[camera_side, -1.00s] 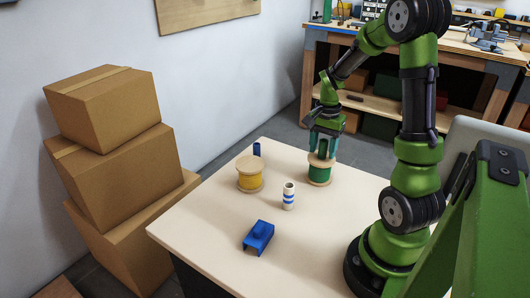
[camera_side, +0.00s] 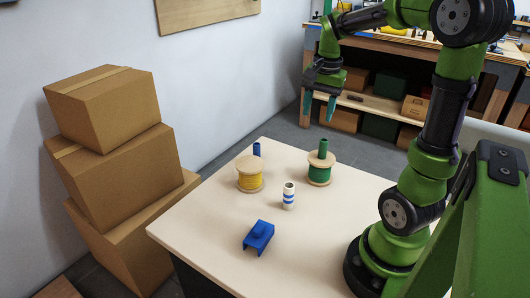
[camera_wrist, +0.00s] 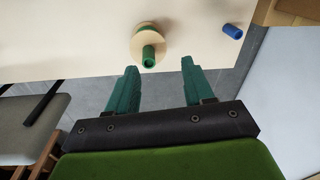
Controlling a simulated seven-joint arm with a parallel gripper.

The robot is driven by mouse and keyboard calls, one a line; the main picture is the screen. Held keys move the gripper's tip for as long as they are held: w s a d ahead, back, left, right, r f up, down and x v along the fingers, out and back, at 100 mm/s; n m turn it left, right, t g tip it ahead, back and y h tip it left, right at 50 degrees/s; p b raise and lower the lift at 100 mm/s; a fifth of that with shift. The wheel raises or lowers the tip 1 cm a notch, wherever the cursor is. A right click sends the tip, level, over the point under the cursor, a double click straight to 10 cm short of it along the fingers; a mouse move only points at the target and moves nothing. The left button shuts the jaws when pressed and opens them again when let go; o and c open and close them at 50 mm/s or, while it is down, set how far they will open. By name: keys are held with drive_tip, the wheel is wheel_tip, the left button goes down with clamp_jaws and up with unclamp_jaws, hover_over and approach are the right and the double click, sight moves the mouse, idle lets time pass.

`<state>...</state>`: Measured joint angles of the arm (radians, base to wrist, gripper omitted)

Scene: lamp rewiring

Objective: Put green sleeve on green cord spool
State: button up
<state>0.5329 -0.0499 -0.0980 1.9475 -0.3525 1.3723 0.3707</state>
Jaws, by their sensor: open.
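The green cord spool (camera_side: 319,173) stands upright on the table, with pale wooden flanges and green cord. The green sleeve (camera_side: 323,148) stands upright on top of the spool, on its upper flange. My gripper (camera_side: 320,108) is open and empty, raised above and behind the spool, apart from the sleeve. In the wrist view the two teal fingers of my gripper (camera_wrist: 157,76) are spread wide with nothing between them.
A yellow cord spool (camera_side: 249,175), a blue sleeve (camera_side: 256,149), a white cylinder with blue bands (camera_side: 288,196) and a blue block-like part (camera_side: 258,236) stand on the table (camera_side: 200,235). Stacked cardboard boxes (camera_side: 120,160) are at left.

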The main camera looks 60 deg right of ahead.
drive_tip(key=s+a+r+n+t+y, duration=0.1)
drive_tip(key=a+n+t, duration=0.2)
drive_tip(key=a+n, duration=0.3)
drive_tip(key=s+a+r+n+t+y, duration=0.1)
drive_tip(key=a+n, duration=0.5)
drive_tip(key=a, duration=1)
drive_tip(key=shift+s+a+t, duration=0.15)
drive_tip(key=shift+s+t, duration=0.6)
drive_tip(key=shift+t, duration=0.35)
